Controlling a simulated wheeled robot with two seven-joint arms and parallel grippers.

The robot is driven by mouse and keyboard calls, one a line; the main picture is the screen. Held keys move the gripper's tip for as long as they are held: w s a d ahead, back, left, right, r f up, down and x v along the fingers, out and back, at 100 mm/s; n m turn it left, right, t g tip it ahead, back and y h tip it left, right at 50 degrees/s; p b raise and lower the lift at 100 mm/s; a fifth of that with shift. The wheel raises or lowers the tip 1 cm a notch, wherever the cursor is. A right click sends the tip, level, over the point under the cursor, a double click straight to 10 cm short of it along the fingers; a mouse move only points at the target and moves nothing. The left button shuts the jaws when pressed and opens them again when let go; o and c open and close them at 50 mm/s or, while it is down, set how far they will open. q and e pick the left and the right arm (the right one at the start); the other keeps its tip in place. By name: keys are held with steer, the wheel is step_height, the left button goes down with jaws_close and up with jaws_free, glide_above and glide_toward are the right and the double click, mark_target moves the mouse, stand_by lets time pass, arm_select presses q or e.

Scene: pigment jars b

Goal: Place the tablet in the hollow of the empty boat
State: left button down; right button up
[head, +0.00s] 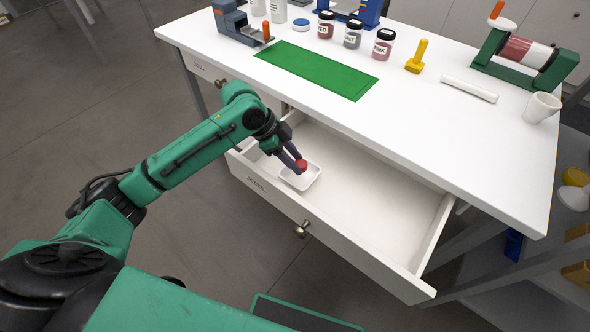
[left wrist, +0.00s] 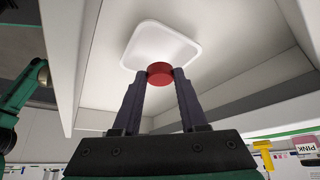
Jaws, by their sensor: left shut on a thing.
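The red tablet (head: 302,164) is a small round disc held between the fingertips of my left gripper (head: 297,160), which is shut on it. It also shows in the left wrist view (left wrist: 160,73). The boat (head: 299,184) is a small white dish with rounded corners inside the open drawer, and no other thing shows in its hollow. In the left wrist view the boat (left wrist: 160,35) lies past the fingertips, with the tablet over its near edge. The tablet seems to be above the boat; the gap is hard to tell. My right gripper is out of view.
The white drawer (head: 352,200) is pulled out below the tabletop, and its floor right of the boat is bare. On the table (head: 440,130) are a green mat (head: 316,70), several lidded jars, a yellow-handled tool (head: 417,58), a white cup (head: 541,107) and a roller stand (head: 525,55).

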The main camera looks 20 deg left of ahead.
mark_target(302, 176)
arm_select(q)
step_height(302, 176, down, 4)
steer(key=shift+r, duration=0.25)
steer(key=shift+f, duration=0.15)
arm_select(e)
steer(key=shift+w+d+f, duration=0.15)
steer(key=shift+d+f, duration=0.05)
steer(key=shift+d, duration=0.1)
arm_select(q)
steer(key=c, duration=0.7)
jaws_free()
steer(key=p+v, duration=0.1)
steer(key=v, duration=1.1)
steer(key=shift+d, duration=0.1)
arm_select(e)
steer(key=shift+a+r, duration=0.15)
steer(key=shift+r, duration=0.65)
